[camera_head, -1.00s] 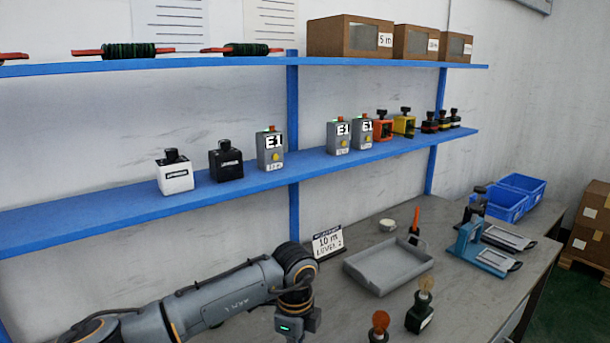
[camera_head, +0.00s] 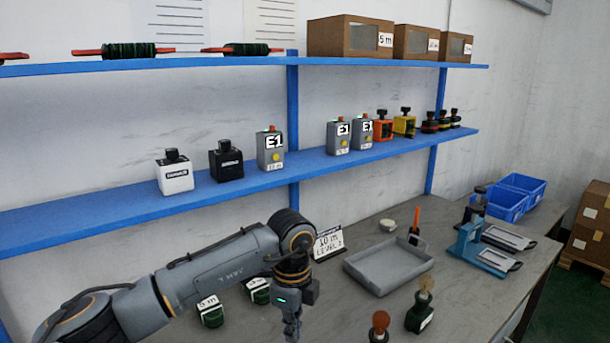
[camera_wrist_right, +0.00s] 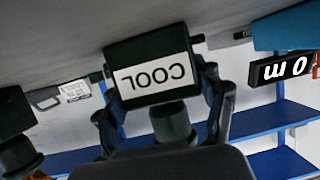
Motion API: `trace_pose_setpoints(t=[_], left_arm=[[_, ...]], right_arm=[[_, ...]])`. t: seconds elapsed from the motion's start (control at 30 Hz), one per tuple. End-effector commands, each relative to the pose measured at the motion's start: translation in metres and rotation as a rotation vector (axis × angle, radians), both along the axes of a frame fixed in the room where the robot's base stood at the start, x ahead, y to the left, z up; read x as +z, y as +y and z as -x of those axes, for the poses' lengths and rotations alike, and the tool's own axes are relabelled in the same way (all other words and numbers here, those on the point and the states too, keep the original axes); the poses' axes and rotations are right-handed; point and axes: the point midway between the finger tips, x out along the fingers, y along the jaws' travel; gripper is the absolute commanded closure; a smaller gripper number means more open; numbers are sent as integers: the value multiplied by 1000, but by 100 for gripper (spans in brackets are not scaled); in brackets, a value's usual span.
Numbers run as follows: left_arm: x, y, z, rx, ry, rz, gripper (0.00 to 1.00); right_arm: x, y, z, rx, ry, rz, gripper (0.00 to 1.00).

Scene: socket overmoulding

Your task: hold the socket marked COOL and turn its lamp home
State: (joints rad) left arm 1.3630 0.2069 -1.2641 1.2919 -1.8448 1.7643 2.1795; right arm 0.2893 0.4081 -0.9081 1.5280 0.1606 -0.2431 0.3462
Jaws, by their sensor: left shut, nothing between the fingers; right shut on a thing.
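In the right wrist view, a dark socket (camera_wrist_right: 155,75) has a white label reading COOL, upside down in the picture. My right gripper (camera_wrist_right: 160,95) is shut on this socket, one finger at each side. Its round neck points to the picture's bottom, where a dark shape hides what lies beyond. In the head view, a dark socket with a white label (camera_head: 419,314) carries a clear lamp (camera_head: 426,284); its lettering is too small to read. Beside it, an amber lamp (camera_head: 380,321) sits on a dark base. My left gripper (camera_head: 292,330) is shut and empty, pointing down left of both lamps.
A grey tray (camera_head: 388,268) lies behind the lamps. A sign (camera_head: 328,243) and dark green bundles (camera_head: 210,314) are near my left arm. Blue clamp stand (camera_head: 468,243) and blue bins (camera_head: 510,203) are further right. Blue shelves (camera_head: 230,192) with boxes run above the bench.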

Motion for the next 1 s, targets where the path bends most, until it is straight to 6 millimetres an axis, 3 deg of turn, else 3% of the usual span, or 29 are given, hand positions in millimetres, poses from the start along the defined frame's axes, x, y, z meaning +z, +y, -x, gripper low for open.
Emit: trace_pose_setpoints(t=[0.53, 1.0], left_arm=[[6, 6, 17, -1, -2, -2, 100], [-47, 6, 19, 0, 3, 0, 100]], right_arm=[[-1, -1, 0, -1, 1, 2, 66], [-1, -1, 0, -1, 1, 2, 66]])
